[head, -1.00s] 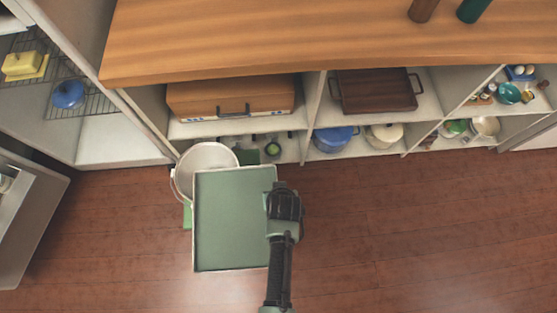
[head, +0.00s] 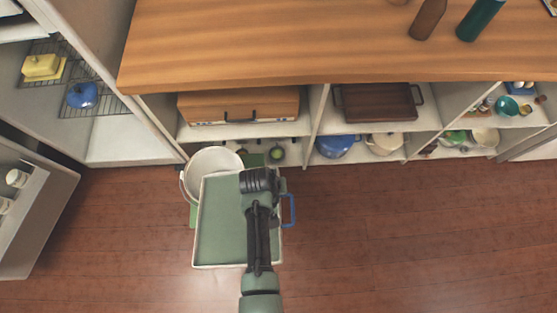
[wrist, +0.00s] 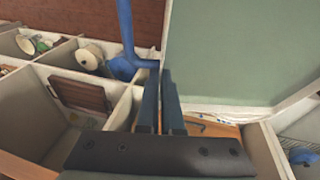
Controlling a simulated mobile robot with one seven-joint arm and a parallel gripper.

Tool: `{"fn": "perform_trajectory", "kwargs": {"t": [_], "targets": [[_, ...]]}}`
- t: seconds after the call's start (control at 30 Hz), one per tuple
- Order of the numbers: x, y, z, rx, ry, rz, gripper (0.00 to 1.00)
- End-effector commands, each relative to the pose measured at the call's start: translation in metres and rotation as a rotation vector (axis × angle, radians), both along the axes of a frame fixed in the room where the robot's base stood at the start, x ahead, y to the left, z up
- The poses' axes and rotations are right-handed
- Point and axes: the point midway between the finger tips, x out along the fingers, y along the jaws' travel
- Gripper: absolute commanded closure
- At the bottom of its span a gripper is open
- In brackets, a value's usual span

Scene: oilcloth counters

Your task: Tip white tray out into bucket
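The white tray (head: 205,245), with a plain green inner face, hangs in front of the shelves in the head view. It covers the front right of the white bucket (head: 212,160). No loose contents show on the visible part of the tray; my arm hides part of it. A blue handle (head: 291,210) sticks out from its right side and also shows in the wrist view (wrist: 125,40). My gripper (head: 258,180) is at the tray's right edge. In the wrist view its fingers (wrist: 160,75) are close together at the tray's side wall, beside the handle's end.
A wooden counter (head: 300,40) with bottles runs above open shelves holding a wooden box (head: 240,104), a brown tray (head: 378,102) and a blue pot (head: 336,145). A grey cabinet (head: 35,225) stands at left. The floor (head: 420,240) at right is clear.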

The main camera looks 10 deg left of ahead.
Motion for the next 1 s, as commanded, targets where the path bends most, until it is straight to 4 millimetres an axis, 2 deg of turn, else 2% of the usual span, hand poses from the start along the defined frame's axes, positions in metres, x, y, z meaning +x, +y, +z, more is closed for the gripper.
{"fn": "perform_trajectory", "kwargs": {"t": [0.17, 1.0], "targets": [[0.003, 0.003, 0.017, -0.055, 0.028, 0.001, 1.0], [0.022, 0.034, 0.059, -0.301, 0.179, 0.0, 1.0]]}}
